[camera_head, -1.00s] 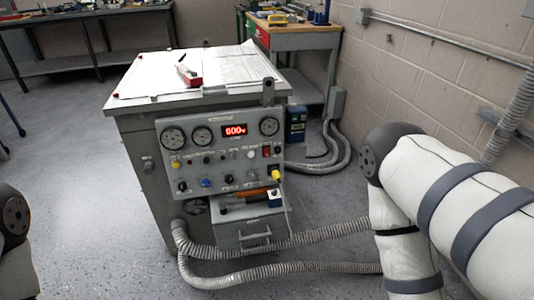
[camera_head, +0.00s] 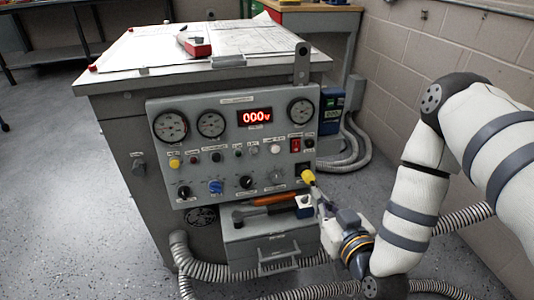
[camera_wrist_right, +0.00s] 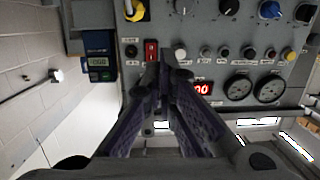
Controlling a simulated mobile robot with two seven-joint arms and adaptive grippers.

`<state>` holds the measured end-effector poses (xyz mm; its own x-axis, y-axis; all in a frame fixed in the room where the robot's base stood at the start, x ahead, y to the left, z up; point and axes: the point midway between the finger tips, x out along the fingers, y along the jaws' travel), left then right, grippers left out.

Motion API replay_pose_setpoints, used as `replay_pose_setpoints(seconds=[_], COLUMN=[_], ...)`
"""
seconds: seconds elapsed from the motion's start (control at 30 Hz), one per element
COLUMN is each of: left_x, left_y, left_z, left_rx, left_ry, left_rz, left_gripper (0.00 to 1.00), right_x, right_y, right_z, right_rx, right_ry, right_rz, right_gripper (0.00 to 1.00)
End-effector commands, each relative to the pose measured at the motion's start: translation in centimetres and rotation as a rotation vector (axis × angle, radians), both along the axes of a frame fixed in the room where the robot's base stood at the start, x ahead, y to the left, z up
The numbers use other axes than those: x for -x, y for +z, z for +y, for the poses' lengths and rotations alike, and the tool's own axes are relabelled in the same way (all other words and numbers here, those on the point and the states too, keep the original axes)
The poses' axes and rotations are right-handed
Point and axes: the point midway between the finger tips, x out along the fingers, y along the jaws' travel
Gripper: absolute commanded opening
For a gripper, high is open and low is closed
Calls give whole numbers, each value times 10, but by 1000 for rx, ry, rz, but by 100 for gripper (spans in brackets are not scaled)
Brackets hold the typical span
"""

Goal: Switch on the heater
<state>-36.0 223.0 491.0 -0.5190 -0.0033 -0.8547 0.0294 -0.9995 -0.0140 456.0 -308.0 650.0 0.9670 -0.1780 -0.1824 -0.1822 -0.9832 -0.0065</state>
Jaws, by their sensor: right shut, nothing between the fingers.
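The grey control panel (camera_head: 235,150) on the bench front carries a red display (camera_head: 254,117) reading 000v, dials, knobs and a red rocker switch (camera_head: 296,145) at its right. The rocker also shows in the right wrist view (camera_wrist_right: 151,48). I cannot tell which control or device is the heater, or the rocker's position. My right gripper (camera_head: 314,187) is shut and empty, near the panel's lower right corner and the yellow connector (camera_head: 308,176). In the wrist view its fingertips (camera_wrist_right: 167,58) overlap the panel just beside the rocker; contact cannot be told. My left gripper is out of view.
A drawer box (camera_head: 268,237) below the panel has an orange-handled tool (camera_head: 274,199) on top. Corrugated hoses (camera_head: 205,265) run along the floor. A blue unit with a display (camera_head: 332,108) stands behind at right. Papers and a red-and-white device (camera_head: 196,46) lie on the bench top.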

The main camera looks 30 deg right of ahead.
Motion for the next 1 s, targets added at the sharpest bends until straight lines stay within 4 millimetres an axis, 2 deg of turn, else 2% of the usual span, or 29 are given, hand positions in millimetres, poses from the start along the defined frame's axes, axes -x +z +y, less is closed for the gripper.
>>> replay_pose_setpoints(seconds=[0.1, 0.2, 0.47, 0.57, 1.0], left_x=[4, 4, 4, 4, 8], left_y=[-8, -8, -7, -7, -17], left_z=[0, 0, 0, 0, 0], left_rx=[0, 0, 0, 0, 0], left_ry=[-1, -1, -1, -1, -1], left_rz=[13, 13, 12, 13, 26], left_gripper=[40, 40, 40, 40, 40], right_x=[-10, -12, -12, -20, -109], right_y=[17, 25, 26, 25, 20], right_z=[-15, -19, -18, -20, -42], right_rx=[28, 37, 36, 36, 36], right_ry=[-44, -56, -54, -54, -55], right_rz=[-104, -133, -133, -134, -133], right_gripper=[0, 0, 0, 0, 0])
